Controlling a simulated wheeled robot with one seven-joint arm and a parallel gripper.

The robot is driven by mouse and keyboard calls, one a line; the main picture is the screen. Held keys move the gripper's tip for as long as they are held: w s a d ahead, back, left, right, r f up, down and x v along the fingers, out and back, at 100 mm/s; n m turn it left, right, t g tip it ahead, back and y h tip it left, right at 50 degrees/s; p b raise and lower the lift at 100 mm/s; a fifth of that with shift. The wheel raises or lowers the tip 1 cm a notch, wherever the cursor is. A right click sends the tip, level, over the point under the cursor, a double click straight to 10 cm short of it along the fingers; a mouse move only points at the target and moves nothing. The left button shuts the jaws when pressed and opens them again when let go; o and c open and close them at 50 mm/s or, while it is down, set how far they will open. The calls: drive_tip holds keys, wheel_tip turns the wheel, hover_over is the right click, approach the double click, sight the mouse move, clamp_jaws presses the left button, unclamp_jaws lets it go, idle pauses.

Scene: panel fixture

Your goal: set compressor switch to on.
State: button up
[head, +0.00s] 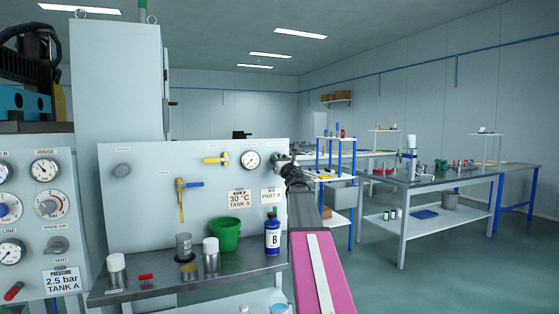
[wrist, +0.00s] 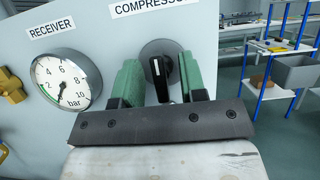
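The compressor switch (wrist: 161,72) is a black rotary handle on a round grey plate, under a label reading "COMPRESSO…", cut off by the frame. Its white line stands roughly upright, leaning slightly left; no on or off marks are readable. My gripper (wrist: 159,63) has green fingers, one on each side of the handle. It is open, with narrow gaps seen between fingers and handle. In the head view my gripper (head: 285,163) is at the panel's right edge and largely covers the switch.
Left of the switch is the receiver gauge (wrist: 65,78), and a brass valve (wrist: 11,85) lies further left. Below the panel (head: 140,215), a bench (head: 150,290) holds a green bucket (head: 225,235), a blue bottle (head: 272,235) and several cans. Open floor lies to the right.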

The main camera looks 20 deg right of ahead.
drive_tip(key=shift+w+r, duration=0.15)
drive_tip(key=shift+w, duration=0.2)
clamp_jaws()
